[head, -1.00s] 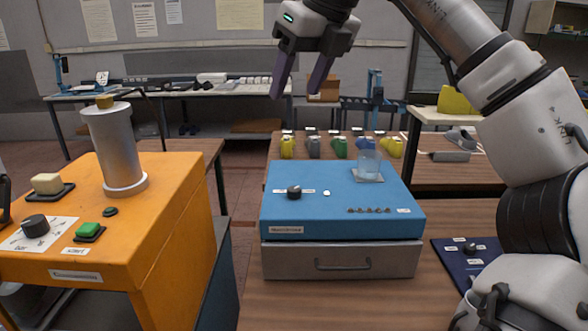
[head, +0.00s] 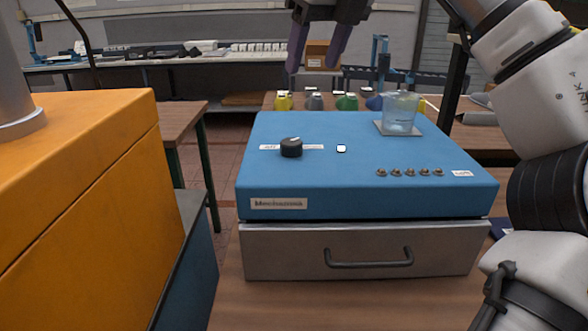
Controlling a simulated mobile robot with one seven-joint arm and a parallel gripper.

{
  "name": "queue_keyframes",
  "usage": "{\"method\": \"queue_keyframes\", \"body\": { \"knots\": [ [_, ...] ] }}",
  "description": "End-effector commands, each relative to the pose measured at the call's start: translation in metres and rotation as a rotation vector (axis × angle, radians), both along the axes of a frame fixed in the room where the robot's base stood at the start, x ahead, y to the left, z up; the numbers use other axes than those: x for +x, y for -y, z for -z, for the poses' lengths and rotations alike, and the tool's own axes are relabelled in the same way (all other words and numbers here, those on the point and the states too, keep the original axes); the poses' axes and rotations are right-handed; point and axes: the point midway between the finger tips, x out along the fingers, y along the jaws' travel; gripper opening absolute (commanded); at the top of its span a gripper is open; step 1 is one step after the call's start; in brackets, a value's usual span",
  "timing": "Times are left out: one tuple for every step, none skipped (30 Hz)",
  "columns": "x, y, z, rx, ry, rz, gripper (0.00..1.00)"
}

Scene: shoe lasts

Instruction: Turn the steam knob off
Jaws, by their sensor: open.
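A black round knob (head: 291,147) stands on the top left of a blue box (head: 350,205). It has a pale pointer mark, and small white labels lie to its left and right. The left label seems to read "off"; the right one is too small to read. I cannot confirm from lettering that this is the steam knob. My gripper (head: 314,66) is above and behind the blue box, at the top of the head view. Its two purple-grey fingers point down, apart and empty, well clear of the knob.
A clear beaker (head: 400,113) stands on a plate at the box's back right. A small white light (head: 341,148) and several metal buttons (head: 410,172) share the top. A grey drawer (head: 370,250) is below. An orange machine (head: 85,210) stands left; my arm fills the right.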

Motion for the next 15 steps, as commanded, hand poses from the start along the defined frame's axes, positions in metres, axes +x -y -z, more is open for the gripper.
{"method": "queue_keyframes", "body": {
  "knots": [
    [0.000, 0.000, 0.017, 0.000, 0.001, -0.001, 0.58],
    [0.000, 0.000, 0.020, 0.000, 0.001, -0.001, 0.58],
    [0.000, 0.000, 0.023, 0.000, 0.001, -0.001, 0.58],
    [0.000, 0.000, 0.025, 0.000, 0.001, -0.001, 0.58],
    [0.000, 0.000, 0.026, 0.000, 0.001, -0.001, 0.58],
    [0.000, -0.001, 0.028, 0.000, 0.000, -0.001, 0.58],
    [0.000, -0.001, 0.029, 0.000, 0.000, -0.001, 0.58],
    [0.001, -0.001, 0.031, -0.001, 0.001, -0.001, 0.58],
    [0.002, -0.002, 0.034, -0.002, 0.000, -0.001, 0.58],
    [0.003, -0.002, 0.037, -0.002, 0.000, -0.001, 0.58],
    [0.004, -0.003, 0.041, -0.002, 0.000, -0.001, 0.58],
    [0.006, -0.004, 0.047, -0.002, -0.001, -0.001, 0.58],
    [0.008, -0.005, 0.052, -0.001, 0.000, 0.000, 0.58],
    [0.009, -0.007, 0.058, -0.003, -0.002, 0.000, 0.58],
    [0.012, -0.009, 0.065, -0.001, -0.002, -0.001, 0.58]
  ]
}}
